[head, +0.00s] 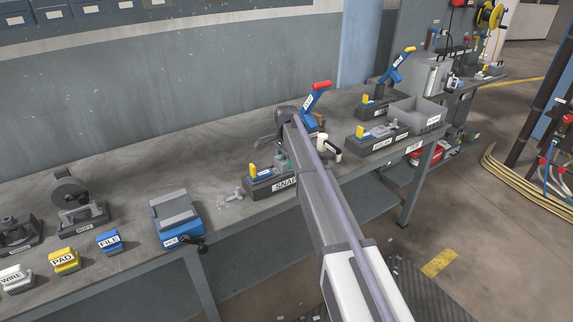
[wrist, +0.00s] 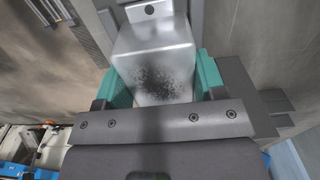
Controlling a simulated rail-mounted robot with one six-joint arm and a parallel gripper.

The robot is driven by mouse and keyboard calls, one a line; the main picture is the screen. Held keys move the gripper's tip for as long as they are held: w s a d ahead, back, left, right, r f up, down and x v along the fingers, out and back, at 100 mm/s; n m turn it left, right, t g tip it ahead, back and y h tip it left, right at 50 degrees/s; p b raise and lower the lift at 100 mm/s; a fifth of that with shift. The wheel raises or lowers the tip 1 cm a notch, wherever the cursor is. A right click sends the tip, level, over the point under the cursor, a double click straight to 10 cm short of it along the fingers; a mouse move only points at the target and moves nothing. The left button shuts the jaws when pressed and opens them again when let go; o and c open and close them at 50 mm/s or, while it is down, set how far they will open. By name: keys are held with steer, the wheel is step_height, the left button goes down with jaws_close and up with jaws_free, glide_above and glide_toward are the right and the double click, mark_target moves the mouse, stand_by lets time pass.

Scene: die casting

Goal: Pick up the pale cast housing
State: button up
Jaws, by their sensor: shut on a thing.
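The pale cast housing (wrist: 155,48) fills the upper middle of the wrist view. It is a smooth silver-grey block with a dark speckled patch on its near face and a dark round hole in the flange at its far end. My gripper (wrist: 158,82) is shut on it, with one teal finger against each side. In the head view my arm reaches over the bench, and only a bit of teal gripper (head: 284,158) shows beside the SNAP station (head: 272,186). I cannot make out the housing there; the arm hides that spot.
The grey bench (head: 130,160) holds a blue vise (head: 175,218), a BUFF wheel (head: 72,196), and FILE (head: 109,242), PAD (head: 64,261) and WIRE (head: 15,278) blocks. Small grey scraps lie by the SNAP station. A red-handled blue tool (head: 315,98) and grey bin (head: 418,113) stand right. Bench's middle-left back is clear.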

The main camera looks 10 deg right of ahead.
steer(key=shift+c, duration=1.2)
step_height(320, 180, up, 10)
steer(key=p, duration=1)
steer(key=shift+r, duration=0.15)
